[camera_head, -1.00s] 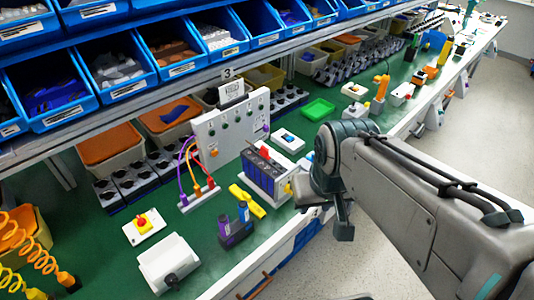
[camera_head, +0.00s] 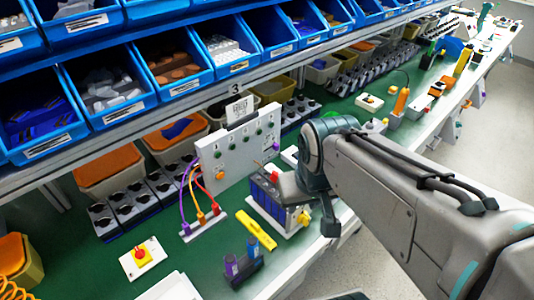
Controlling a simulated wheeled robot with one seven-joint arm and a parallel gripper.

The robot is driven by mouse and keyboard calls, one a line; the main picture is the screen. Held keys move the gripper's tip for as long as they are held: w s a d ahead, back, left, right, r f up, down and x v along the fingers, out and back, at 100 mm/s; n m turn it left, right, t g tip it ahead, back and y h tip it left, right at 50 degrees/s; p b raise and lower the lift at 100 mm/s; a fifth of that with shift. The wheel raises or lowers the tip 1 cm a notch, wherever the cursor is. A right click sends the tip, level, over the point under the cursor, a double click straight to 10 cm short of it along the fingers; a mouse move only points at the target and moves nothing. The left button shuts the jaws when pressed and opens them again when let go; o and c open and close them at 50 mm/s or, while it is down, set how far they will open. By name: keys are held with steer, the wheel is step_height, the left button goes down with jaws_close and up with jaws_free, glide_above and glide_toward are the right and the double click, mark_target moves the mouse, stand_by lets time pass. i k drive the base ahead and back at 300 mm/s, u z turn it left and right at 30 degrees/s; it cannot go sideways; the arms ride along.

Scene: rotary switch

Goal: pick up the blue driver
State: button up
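A dark holder (camera_head: 244,269) stands near the front edge of the green bench. Two short upright handles stand in it: a purple one (camera_head: 231,266) on the left and a blue one (camera_head: 253,246) on the right, which looks like the blue driver. My gripper (camera_head: 290,187) is at the end of my arm, right of and beyond the holder, by the dark battery-like block. It is apart from the driver. Its fingers are not clearly seen, so I cannot tell whether they are open.
A yellow tool (camera_head: 260,229) lies between the holder and the block (camera_head: 265,196). A white panel (camera_head: 236,150) with cables stands behind. A red-and-yellow switch (camera_head: 141,254) sits on the left. Blue bins (camera_head: 105,85) overhang the bench back. Bare green bench shows left of the holder.

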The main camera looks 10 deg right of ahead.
mark_target(253, 244)
steer(key=u, duration=3.3)
steer(key=k, duration=0.75)
steer(key=z, duration=1.7)
